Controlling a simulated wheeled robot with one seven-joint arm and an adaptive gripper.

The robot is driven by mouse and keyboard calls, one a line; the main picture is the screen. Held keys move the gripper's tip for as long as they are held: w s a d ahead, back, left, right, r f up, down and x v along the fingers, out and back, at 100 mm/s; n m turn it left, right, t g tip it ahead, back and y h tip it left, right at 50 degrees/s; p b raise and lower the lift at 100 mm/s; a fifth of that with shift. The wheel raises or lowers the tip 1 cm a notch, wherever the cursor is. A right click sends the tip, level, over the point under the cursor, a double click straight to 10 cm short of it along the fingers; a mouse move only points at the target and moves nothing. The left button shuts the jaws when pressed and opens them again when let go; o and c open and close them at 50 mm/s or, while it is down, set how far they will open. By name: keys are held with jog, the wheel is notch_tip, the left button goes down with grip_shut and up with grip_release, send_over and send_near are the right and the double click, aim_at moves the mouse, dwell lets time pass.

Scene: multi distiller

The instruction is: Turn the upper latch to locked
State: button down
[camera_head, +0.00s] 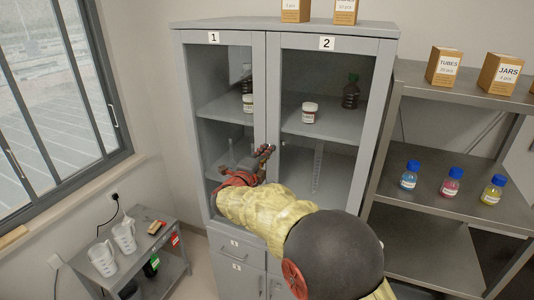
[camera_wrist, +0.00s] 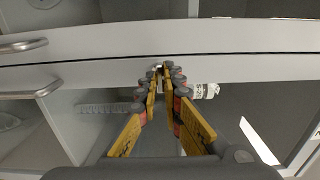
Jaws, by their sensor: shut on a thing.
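The grey cabinet (camera_head: 265,38) has two glass doors, door 1 (camera_head: 222,110) and door 2 (camera_head: 325,110), and both look shut. My gripper (camera_head: 267,151) is at the frame strip where the two doors meet, around mid-height of the glass. In the wrist view my gripper (camera_wrist: 160,72) has its fingertips close together at the door frame, shut on a small pale piece that looks like the upper latch (camera_wrist: 158,66). The fingers cover most of the latch, so its angle cannot be told. The latch cannot be made out in the head view.
Jars and bottles stand behind the glass. Two bar handles (camera_wrist: 24,46) (camera_wrist: 36,92) show at left in the wrist view. Drawers (camera_head: 236,246) sit below the doors. An open shelf (camera_head: 440,190) with colored bottles stands right, a low cart (camera_head: 180,268) with jugs left.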

jog(key=shift+n, duration=0.3)
jog(key=shift+n+p, duration=5.05)
jog(key=shift+n, duration=3.55)
jog(key=shift+f, duration=0.1)
jog(key=c, duration=2)
grip_release()
jog(key=shift+o, duration=0.2)
jog(key=shift+s, duration=0.1)
